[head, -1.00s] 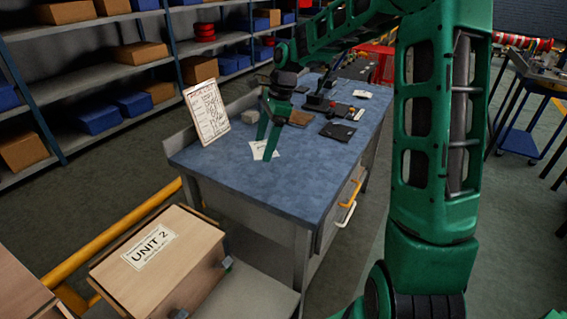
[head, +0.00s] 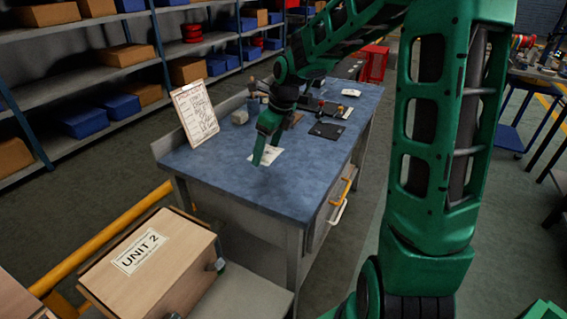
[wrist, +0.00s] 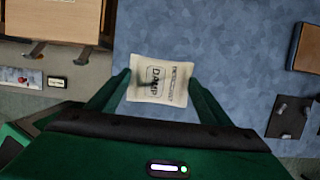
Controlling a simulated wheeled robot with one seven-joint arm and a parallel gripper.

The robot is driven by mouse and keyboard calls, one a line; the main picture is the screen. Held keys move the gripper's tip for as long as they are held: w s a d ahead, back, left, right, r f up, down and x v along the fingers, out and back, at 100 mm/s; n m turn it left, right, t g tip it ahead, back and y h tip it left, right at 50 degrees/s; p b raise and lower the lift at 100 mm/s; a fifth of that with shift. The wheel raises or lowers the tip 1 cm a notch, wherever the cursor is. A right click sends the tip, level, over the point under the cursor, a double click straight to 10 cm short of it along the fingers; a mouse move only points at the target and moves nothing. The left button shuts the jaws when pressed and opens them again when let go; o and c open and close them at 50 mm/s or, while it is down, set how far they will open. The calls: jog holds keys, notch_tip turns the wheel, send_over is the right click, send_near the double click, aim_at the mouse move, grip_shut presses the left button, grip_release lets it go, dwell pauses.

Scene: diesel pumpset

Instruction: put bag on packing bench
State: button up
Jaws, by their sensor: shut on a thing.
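The bag is a small cream packet (wrist: 160,80) with dark printing that includes "DAMP". It sits between the two green fingers of my gripper (wrist: 160,87), which is shut on it. In the head view, my gripper (head: 258,160) points down over the blue top of the bench (head: 225,185), and the bag (head: 268,157) shows pale beside the fingertips. I cannot tell whether the bag touches the bench top or is just above it.
A clipboard (head: 195,113) stands at the bench's left edge. A black pad (head: 328,131) and small tools lie towards its far right. A wooden "UNIT 2" box (head: 150,262) stands in front. The near bench top is clear.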

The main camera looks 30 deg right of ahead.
jog(key=d+f, duration=0.1)
jog(key=d, duration=0.1)
jog(key=d+f, duration=0.1)
jog(key=d, duration=0.1)
jog(key=d+f, duration=0.2)
jog(key=shift+w+d+f, duration=0.1)
jog(key=shift+w+d, duration=0.25)
jog(key=shift+d, duration=0.05)
jog(key=shift+f, duration=2)
jog(key=o, duration=1.1)
jog(key=shift+o, duration=0.2)
jog(key=shift+r, duration=0.15)
jog(key=v, duration=1.2)
jog(key=s+d+n+g+h, duration=0.1)
jog(key=s+n+g, duration=0.1)
jog(key=s+n, duration=2.1)
jog(key=s, duration=1)
jog(key=shift+s+g+h, duration=0.15)
jog(key=shift+g+h, duration=0.25)
